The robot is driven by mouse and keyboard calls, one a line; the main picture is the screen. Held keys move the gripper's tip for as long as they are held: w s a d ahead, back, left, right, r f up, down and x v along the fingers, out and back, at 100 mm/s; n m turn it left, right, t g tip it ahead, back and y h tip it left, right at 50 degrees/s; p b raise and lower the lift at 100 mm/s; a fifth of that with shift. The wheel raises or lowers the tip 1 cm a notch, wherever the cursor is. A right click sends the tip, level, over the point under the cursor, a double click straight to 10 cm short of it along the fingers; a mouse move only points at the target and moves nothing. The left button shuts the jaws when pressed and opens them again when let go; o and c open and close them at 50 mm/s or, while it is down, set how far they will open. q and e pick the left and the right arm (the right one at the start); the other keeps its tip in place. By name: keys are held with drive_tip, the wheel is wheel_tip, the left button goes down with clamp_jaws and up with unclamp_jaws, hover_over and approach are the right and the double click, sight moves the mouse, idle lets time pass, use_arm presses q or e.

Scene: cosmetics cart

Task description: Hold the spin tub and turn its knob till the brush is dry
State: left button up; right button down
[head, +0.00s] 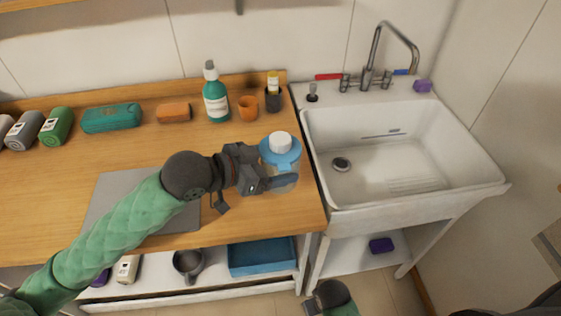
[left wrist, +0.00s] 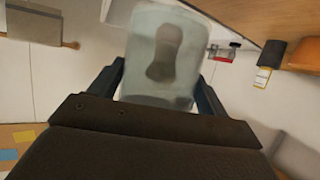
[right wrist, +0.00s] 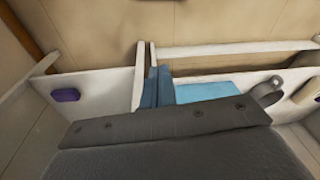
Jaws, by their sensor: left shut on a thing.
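The spin tub (head: 284,172) is a clear tub with a blue lid and a white knob (head: 280,142) on top. It stands upright near the right end of the wooden counter. My left gripper (head: 279,179) is shut on the tub's side. In the left wrist view the translucent tub (left wrist: 165,85) sits between both fingers, with a dark blurred shape inside that may be the brush (left wrist: 165,52). My right gripper is low in front of the counter, near the bottom edge of the head view. In the right wrist view its fingers (right wrist: 158,88) are together, with nothing seen between them.
A white sink (head: 400,150) with a tap adjoins the counter on the right. A grey mat (head: 105,205) lies left. A blue tray (head: 262,258) sits on the lower shelf.

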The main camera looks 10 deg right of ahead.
use_arm(q)
drive_tip(key=shift+w+a+f, duration=0.3)
drive_tip(key=shift+a+f, duration=0.25)
drive_tip(key=shift+f, duration=0.05)
drive_tip(key=shift+w+a+f+b, duration=0.25)
drive_tip(key=shift+a+f+b, duration=0.2)
drive_tip(key=shift+w+a+f+b, duration=0.3)
drive_tip(key=shift+a+f, duration=0.25)
drive_tip(key=shift+f, duration=0.05)
drive_tip(key=shift+w+a+f+b, duration=0.35)
drive_tip(key=shift+a+f, duration=0.25)
drive_tip(key=shift+w+a+f+b, duration=0.3)
drive_tip(key=shift+a+f, duration=0.25)
drive_tip(key=shift+f, duration=0.05)
drive_tip(key=shift+w+a+f, duration=0.1)
drive_tip(key=shift+a+f, duration=0.1)
drive_tip(key=shift+w+a+f+b, duration=0.2)
drive_tip(key=shift+a+f+b, duration=0.15)
drive_tip(key=shift+f, duration=0.05)
drive_tip(key=shift+w+a+f, duration=0.15)
drive_tip(key=shift+a+f, duration=0.05)
drive_tip(key=shift+a, duration=0.15)
use_arm(e)
wheel_tip(320, 180, up, 13)
drive_tip(key=s, duration=0.2)
drive_tip(key=shift+a+t, duration=0.2)
drive_tip(key=shift+t, duration=0.1)
drive_tip(key=shift+r, duration=0.15)
